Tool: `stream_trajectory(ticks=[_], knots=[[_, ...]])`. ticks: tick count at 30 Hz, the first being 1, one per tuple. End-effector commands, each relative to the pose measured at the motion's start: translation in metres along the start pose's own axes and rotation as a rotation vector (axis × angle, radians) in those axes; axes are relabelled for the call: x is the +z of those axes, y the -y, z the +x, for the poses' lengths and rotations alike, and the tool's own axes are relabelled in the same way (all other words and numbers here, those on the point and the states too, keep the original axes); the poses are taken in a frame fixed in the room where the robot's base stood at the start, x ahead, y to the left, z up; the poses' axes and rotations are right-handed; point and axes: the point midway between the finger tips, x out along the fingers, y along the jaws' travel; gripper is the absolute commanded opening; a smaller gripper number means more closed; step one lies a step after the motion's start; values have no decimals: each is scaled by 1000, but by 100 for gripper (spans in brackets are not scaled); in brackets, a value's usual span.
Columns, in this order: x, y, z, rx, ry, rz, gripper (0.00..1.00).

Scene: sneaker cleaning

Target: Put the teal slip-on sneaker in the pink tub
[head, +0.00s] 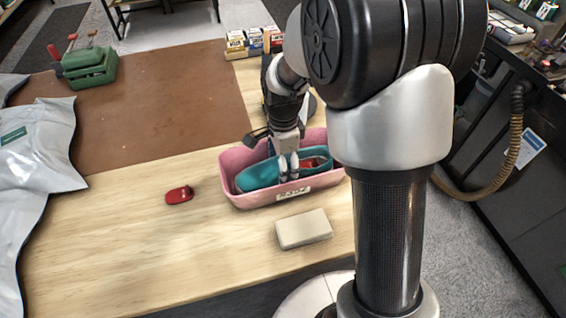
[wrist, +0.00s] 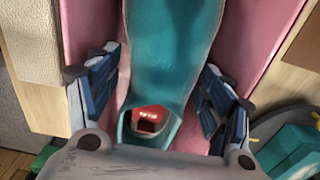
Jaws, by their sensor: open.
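The teal slip-on sneaker (head: 262,174) lies inside the pink tub (head: 232,160), lengthwise along it. In the wrist view the sneaker (wrist: 158,60) runs up the middle, with a red patch with white marks in its opening. The pink tub (wrist: 228,30) shows on both sides of it. My gripper (head: 288,170) reaches down into the tub at the sneaker. In the wrist view its open fingers (wrist: 160,100) stand on either side of the sneaker, with gaps between. Part of the tub's right end is hidden by my arm in the head view.
A cream block (head: 303,229) lies in front of the tub. A small red object (head: 179,195) lies left of it. A green box (head: 88,66) and small cartons (head: 250,42) stand at the back. A grey plastic bag (head: 40,170) lies at left. The brown mat (head: 160,100) is mostly clear.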

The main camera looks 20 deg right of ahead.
Motion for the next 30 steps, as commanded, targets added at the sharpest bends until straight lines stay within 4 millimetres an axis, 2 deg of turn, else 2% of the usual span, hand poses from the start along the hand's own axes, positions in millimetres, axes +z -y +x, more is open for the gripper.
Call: stream_trajectory(ticks=[4,7,18,21,26,30], knots=[[0,0,-3,-1,0,0,73],[0,1,-14,-3,0,0,73],[0,1,-91,-4,0,0,73],[0,1,-107,-3,0,0,73],[0,0,-121,-1,0,-2,73],[0,-11,-140,-27,-1,-84,73]])
